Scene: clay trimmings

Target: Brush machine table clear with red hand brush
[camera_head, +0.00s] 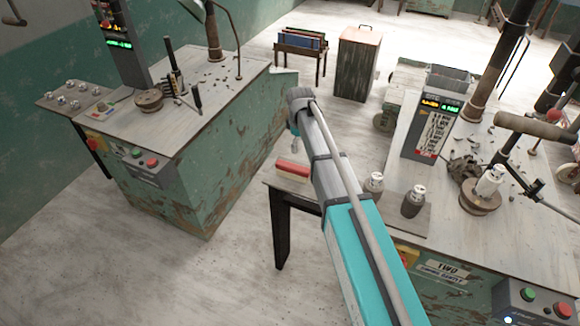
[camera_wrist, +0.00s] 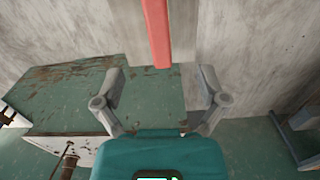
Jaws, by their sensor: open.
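The red hand brush (camera_head: 293,170), with a pale underside, lies on a small side table (camera_head: 268,181) in the head view. My gripper (camera_head: 295,142) is mostly hidden behind my arm there, near the brush in the picture. In the wrist view my gripper (camera_wrist: 160,76) has its fingers spread, with nothing held between them. A red bar (camera_wrist: 156,35) enters from the top there; I cannot tell whether it is the brush. The right machine table (camera_head: 404,214) bears dark clay trimmings (camera_head: 465,168). The left machine table (camera_head: 199,128) has small dark crumbs (camera_head: 216,77).
Two weights (camera_head: 414,201) stand right of my arm. A control box (camera_head: 437,125) and a round wheel with a jar (camera_head: 490,181) stand on the right table. A wooden bin (camera_head: 357,63) stands behind. Floor is clear between the left machine and the side table.

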